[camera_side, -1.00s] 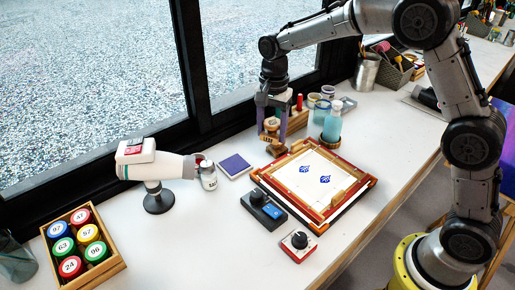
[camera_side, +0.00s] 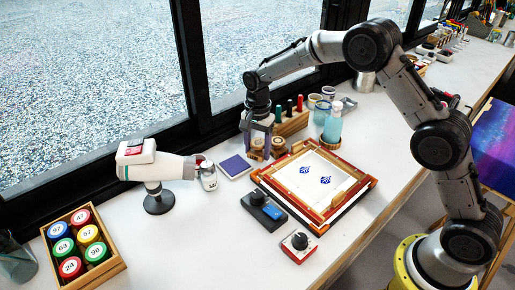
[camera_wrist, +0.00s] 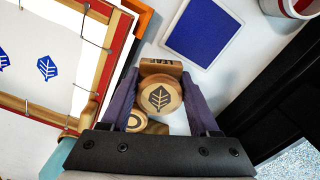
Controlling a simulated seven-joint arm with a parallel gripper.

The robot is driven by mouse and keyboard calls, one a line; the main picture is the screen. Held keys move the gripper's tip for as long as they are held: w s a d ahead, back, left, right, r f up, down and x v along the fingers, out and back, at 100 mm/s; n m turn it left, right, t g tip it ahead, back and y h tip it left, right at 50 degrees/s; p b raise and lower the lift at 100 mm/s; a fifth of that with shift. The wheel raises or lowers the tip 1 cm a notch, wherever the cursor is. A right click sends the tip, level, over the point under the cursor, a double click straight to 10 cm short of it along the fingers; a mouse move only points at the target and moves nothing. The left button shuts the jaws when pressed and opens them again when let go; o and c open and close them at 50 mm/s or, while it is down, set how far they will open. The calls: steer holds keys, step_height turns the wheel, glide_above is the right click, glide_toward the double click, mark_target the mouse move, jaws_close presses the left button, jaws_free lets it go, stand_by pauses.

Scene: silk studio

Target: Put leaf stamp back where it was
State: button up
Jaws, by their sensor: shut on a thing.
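My gripper (camera_side: 257,148) is low at the window side of the table, left of the framed screen. In the wrist view, my gripper (camera_wrist: 160,105) has its purple fingers on both sides of the round wooden leaf stamp (camera_wrist: 160,97), shut on it. The stamp's top bears a dark leaf mark. A wooden block lettered LEAF (camera_wrist: 161,68) is right against it in that view. In the side view the leaf stamp (camera_side: 256,155) is low between the fingers; I cannot tell whether it touches the table.
Another round wooden stamp with a ring mark (camera_wrist: 150,128) is close beside my gripper. The blue ink pad (camera_side: 236,166) lies in front. The wooden frame (camera_side: 350,205) holds white cloth with two blue leaf prints. A rack with colored bottles (camera_side: 291,121) stands behind.

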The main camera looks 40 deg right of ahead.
mark_target(258, 143)
steer(key=shift+f, duration=0.55)
steer(key=o, duration=1.1)
steer(key=shift+c, duration=0.2)
steer(key=shift+r, duration=0.1)
step_height(258, 143, up, 13)
